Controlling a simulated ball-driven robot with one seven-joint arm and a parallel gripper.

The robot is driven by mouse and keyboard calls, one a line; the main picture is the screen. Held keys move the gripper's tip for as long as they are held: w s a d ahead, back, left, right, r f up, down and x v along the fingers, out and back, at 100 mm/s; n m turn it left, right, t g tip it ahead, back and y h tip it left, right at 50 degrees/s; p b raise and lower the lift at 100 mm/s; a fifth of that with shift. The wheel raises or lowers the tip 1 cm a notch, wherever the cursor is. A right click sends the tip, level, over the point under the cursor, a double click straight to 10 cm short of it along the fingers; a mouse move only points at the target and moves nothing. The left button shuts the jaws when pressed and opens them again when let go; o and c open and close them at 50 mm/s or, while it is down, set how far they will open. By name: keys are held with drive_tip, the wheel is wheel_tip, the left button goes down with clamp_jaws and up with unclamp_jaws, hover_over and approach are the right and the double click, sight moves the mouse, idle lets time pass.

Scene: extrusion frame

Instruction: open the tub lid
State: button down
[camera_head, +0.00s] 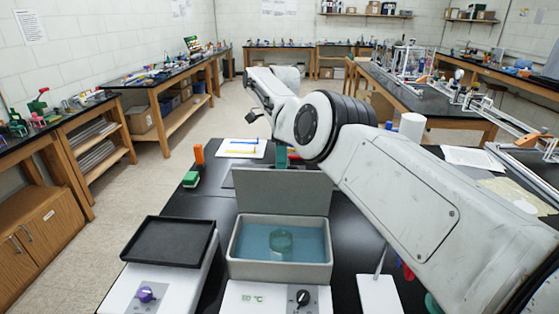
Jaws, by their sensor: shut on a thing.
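The tub (236,262) is a light grey water bath in the lower middle of the head view, with blue water inside. A clear greenish beaker (281,243) stands in the water. The tub's grey lid (280,190) stands raised, nearly upright, along the far edge, and the tub's mouth is open. My white arm reaches from the lower right over the bench to beyond the lid. My gripper cannot be made out; the arm's joint and the lid block the space behind. Whether anything touches the lid cannot be seen.
A device with a black tray top (170,241) and purple knob stands left of the tub. A green block (191,179), an orange item (199,154) and a white sheet (240,148) lie beyond. A white pad (379,293) lies at the right. The aisle at left is clear.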

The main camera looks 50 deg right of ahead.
drive_tip(key=shift+d+f, duration=0.3)
drive_tip(key=shift+d, duration=0.05)
drive_tip(key=c, duration=1.6)
unclamp_jaws()
drive_tip(key=o, duration=0.3)
drive_tip(key=shift+w+d, duration=0.25)
drive_tip(key=shift+d, duration=0.05)
drive_tip(key=shift+o, duration=0.7)
drive_tip(key=shift+a+r, duration=0.15)
drive_tip(key=shift+a, duration=0.05)
